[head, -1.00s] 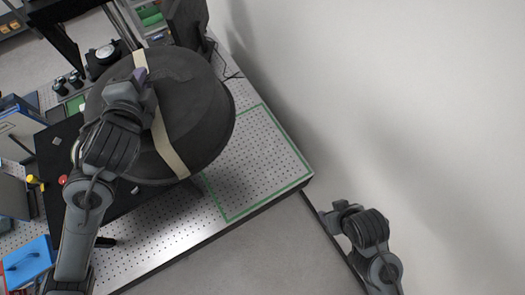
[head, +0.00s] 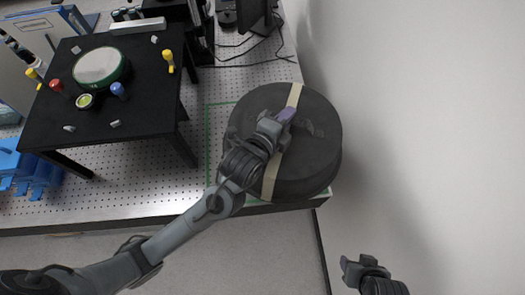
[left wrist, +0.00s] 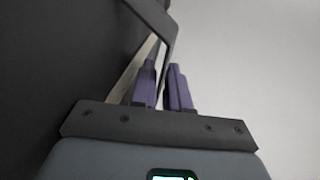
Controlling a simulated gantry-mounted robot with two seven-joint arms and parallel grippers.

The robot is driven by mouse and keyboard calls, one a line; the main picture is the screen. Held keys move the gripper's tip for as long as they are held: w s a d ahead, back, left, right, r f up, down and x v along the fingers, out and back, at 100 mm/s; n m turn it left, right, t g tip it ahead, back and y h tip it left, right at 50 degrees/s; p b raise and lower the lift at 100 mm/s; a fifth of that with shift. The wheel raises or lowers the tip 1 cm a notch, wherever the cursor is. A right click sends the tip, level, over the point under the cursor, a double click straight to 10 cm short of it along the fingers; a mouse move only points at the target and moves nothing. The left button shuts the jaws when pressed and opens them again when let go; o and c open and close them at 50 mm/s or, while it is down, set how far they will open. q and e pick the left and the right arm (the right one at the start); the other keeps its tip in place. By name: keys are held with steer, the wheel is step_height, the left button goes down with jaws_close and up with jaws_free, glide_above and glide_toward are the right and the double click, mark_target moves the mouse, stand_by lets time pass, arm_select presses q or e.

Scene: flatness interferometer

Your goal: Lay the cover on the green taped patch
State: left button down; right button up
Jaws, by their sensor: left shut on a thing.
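The cover (head: 310,165) is a large, round, dark grey shell with a beige band across it. In the head view it is over the green taped patch (head: 208,142) at the table's right end and hides most of it. Green tape shows along the left, at the top left, and a little at the lower right. My left gripper (head: 284,117) is shut on the cover's handle; its purple fingers (left wrist: 165,85) close around the handle (left wrist: 168,30) in the left wrist view. I cannot tell whether the cover touches the table. My right gripper (head: 350,270) is away from the cover, jaws unclear.
A black raised platform (head: 110,135) on the perforated table (head: 150,195) holds a round disc (head: 100,67) and several coloured knobs. Cables (head: 250,62) and a dark monitor (head: 262,15) are behind the cover. A white wall (head: 430,120) is to the right.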

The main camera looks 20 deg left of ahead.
arm_select(q)
steer(key=w+a+f, duration=0.2)
steer(key=a+f, duration=0.2)
steer(key=f, duration=0.4)
steer(key=w+a+f, duration=0.3)
steer(key=a+f, duration=0.1)
steer(key=f, duration=0.3)
steer(key=shift+w+a+f+b, duration=0.15)
steer(key=shift+a+f+b, duration=0.2)
steer(key=shift+f+b, duration=0.1)
arm_select(e)
steer(key=shift+d+f, duration=0.15)
steer(key=shift+f, duration=0.75)
arm_select(q)
steer(key=c, duration=1.1)
jaws_free()
steer(key=shift+f, duration=0.25)
steer(key=shift+r, duration=0.1)
